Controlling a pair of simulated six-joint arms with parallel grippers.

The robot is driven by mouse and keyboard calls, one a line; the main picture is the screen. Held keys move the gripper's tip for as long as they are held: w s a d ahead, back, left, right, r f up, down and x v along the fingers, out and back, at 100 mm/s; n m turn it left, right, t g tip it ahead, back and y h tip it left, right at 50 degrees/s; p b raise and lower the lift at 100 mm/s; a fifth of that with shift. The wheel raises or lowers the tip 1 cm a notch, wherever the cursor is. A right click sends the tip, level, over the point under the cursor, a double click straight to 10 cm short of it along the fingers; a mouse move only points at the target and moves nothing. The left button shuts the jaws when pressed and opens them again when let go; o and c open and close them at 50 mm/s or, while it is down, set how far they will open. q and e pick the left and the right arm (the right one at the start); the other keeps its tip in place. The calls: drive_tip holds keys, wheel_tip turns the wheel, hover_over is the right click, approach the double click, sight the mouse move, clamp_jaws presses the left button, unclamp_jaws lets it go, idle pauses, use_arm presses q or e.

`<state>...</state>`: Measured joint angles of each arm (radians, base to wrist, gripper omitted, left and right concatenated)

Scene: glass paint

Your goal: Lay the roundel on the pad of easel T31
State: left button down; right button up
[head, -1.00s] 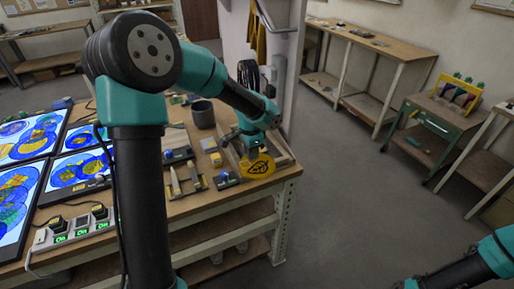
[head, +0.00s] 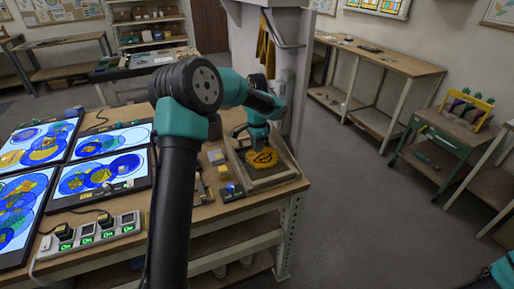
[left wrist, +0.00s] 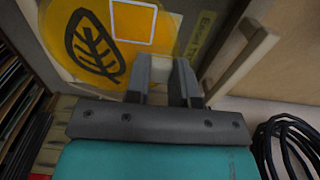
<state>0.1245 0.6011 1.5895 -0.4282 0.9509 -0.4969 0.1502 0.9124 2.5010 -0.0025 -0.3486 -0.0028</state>
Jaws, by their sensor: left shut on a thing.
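The roundel (head: 264,158) is a yellow disc with a dark leaf painted on it. My left gripper (head: 258,146) is shut on its edge. In the left wrist view the roundel (left wrist: 88,45) fills the upper left, and the gripper fingers (left wrist: 158,75) pinch its lower right rim. It is over the easel, a wooden frame (head: 272,182) at the table's right corner; I cannot tell if it touches. A white square outline (left wrist: 133,42) and partly covered lettering show in the wrist view, the outline within the roundel's area. My right gripper is out of view.
Lit panels with blue and yellow discs (head: 105,172) cover the table's left side. A power strip (head: 88,237) lies at its front. Small blocks (head: 216,157) and a dark cup stand left of the frame. A black cable (left wrist: 290,140) lies at right in the wrist view.

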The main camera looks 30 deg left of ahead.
use_arm(q)
drive_tip(key=shift+w+a+f, duration=0.1)
drive_tip(key=shift+w+a, duration=0.3)
drive_tip(key=shift+w, duration=0.25)
drive_tip(key=shift+w+a+f, duration=0.1)
drive_tip(key=shift+w+a, duration=0.3)
drive_tip(key=shift+w, duration=0.2)
drive_tip(key=shift+f, duration=1.7)
drive_tip(key=shift+f, duration=0.15)
drive_tip(key=c, duration=1)
unclamp_jaws()
wheel_tip(320, 180, up, 12)
drive_tip(key=shift+r, duration=0.15)
